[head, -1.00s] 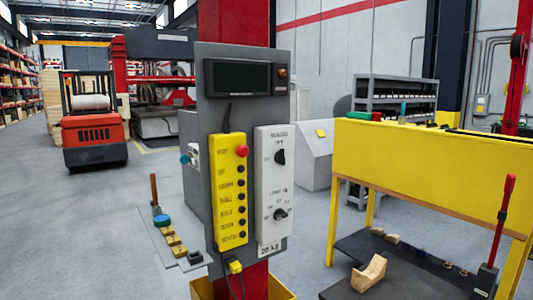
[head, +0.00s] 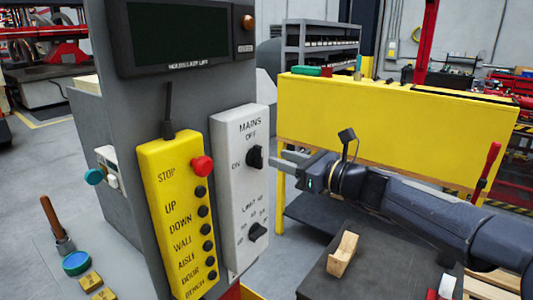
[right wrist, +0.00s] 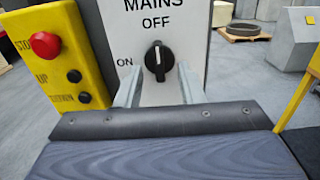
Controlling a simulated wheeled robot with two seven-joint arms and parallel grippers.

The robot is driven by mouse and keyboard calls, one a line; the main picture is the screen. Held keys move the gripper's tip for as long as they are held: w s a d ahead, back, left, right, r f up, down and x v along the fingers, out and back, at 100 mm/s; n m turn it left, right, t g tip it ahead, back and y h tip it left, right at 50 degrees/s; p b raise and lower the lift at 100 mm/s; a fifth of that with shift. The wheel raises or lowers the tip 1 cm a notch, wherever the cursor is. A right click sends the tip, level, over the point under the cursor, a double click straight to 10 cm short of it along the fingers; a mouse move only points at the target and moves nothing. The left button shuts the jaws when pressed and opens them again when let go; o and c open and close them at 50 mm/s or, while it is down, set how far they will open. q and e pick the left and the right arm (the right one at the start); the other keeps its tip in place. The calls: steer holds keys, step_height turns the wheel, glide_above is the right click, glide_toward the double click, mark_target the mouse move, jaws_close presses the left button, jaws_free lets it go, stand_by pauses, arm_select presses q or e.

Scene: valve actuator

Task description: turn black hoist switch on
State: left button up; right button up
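The black MAINS switch (head: 255,157) is a rotary knob on the white control box (head: 240,190), with OFF printed above it and ON to its left. In the right wrist view the knob (right wrist: 159,60) stands upright, its white mark at the top toward OFF. My right gripper (head: 278,159) comes in from the right in the head view, its fingers close to the knob. In the right wrist view my fingers (right wrist: 160,88) are apart, one on each side below the knob, with nothing seen held between them. My left gripper is not in view.
A second black knob (head: 257,232) sits lower on the white box. The yellow pendant (head: 180,215) with a red stop button (head: 202,166) is just left of it. A yellow bench panel (head: 400,120) stands behind my right arm, with a wooden block (head: 342,254) on a dark shelf below.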

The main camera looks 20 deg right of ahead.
mark_target(262, 153)
steer(key=x, duration=0.5)
steer(key=shift+a+p, duration=0.1)
steer(key=shift+p, duration=0.3)
jaws_close()
